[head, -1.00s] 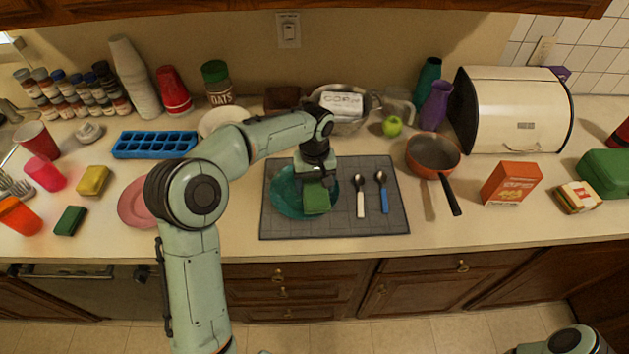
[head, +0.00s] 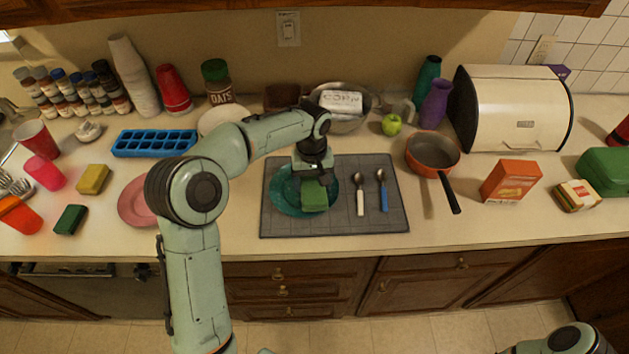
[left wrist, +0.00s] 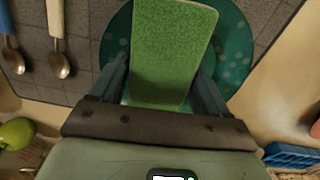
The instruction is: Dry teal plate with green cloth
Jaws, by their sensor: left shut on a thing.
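The teal plate (head: 286,200) lies on the left part of the grey mat. In the left wrist view the plate (left wrist: 235,50) shows pale dots. My left gripper (head: 314,177) is shut on the folded green cloth (head: 314,196), which it holds over the right part of the plate. In the left wrist view the cloth (left wrist: 170,45) sits between the two fingers and covers the plate's middle. I cannot tell how firmly it touches the plate. My right gripper is not in view; only part of my right arm shows at the bottom right.
The grey mat (head: 335,227) also holds two spoons (head: 361,195) right of the plate. An orange pan (head: 432,155) stands right of the mat, a pink plate (head: 136,203) left of it. A metal bowl (head: 347,122) and a green apple (head: 391,125) stand behind.

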